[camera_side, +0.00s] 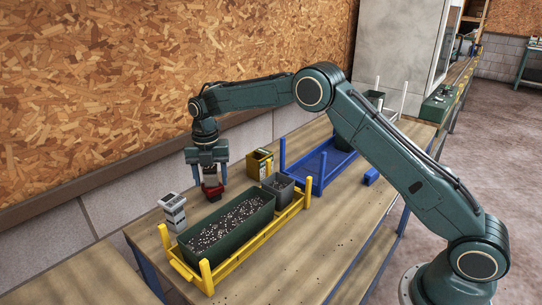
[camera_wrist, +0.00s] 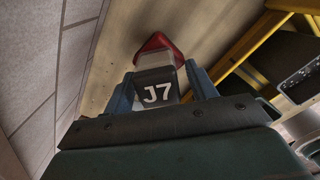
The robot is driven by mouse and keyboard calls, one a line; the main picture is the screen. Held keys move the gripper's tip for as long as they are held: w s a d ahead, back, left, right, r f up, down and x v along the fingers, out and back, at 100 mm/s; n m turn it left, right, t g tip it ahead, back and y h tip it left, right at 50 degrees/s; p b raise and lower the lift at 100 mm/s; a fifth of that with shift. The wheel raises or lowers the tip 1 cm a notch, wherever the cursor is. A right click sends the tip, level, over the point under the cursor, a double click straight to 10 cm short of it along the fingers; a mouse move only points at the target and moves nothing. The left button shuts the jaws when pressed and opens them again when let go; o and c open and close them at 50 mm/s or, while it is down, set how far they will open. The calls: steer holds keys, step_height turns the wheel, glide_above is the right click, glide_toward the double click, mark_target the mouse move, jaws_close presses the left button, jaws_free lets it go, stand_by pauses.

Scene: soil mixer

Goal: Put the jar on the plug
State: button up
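The jar (camera_wrist: 157,88) has a dark top face marked J7 and a pale body, and sits between my gripper's two blue fingers. A red piece, which may be the plug, shows at its far end in the wrist view (camera_wrist: 160,42) and low between the fingers in the side view (camera_side: 211,191). My gripper (camera_side: 210,181) points down at the table beside the wall, and its fingers also show in the wrist view (camera_wrist: 160,84). The fingers stand close on both sides of the jar; whether they press on it is unclear. Whether the red piece touches the table is also unclear.
A grey-white device (camera_side: 173,211) stands left of the gripper. A dark green trough of speckled soil (camera_side: 228,226) sits in a yellow frame (camera_side: 250,243). A grey bin (camera_side: 278,185), a yellow box (camera_side: 259,163) and a blue rack (camera_side: 318,163) stand to the right. The front table is clear.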

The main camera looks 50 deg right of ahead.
mark_target(210, 168)
steer(key=shift+r, duration=0.2)
step_height(210, 168, up, 11)
steer(key=shift+r, duration=0.5)
stand_by(0.4)
stand_by(0.5)
